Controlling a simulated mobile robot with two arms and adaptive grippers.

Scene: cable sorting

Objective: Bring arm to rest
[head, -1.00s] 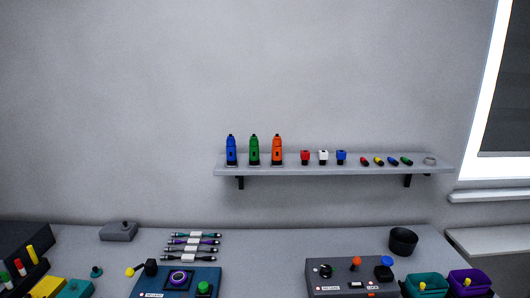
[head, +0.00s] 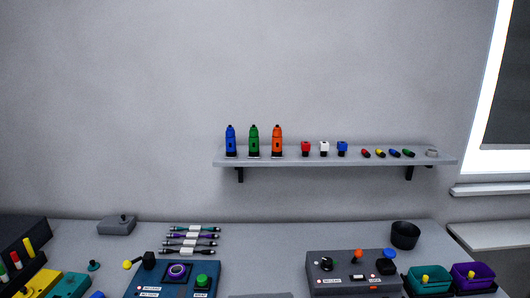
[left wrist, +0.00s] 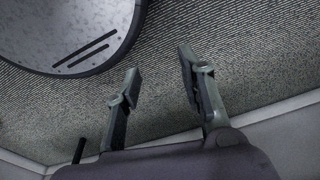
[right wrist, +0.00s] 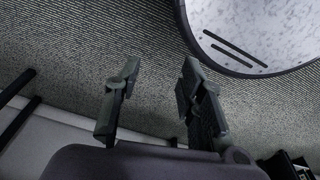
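My left gripper (left wrist: 160,78) shows in the left wrist view with its two fingers spread apart and nothing between them. It hangs over carpeted floor, beside a round, dark-rimmed speckled surface that I take to be my base. My right gripper (right wrist: 160,80) shows in the right wrist view, also with fingers apart and empty over the carpet. Neither gripper shows in the head view. Several cables (head: 190,241) lie in a stack of rows on the table (head: 260,240), away from both grippers.
A blue control box (head: 150,278) and a grey control box (head: 340,265) stand on the table. A teal bin (head: 428,285), a purple bin (head: 474,279) and a black cup (head: 405,236) are at right. A wall shelf (head: 330,158) holds bottles and small parts.

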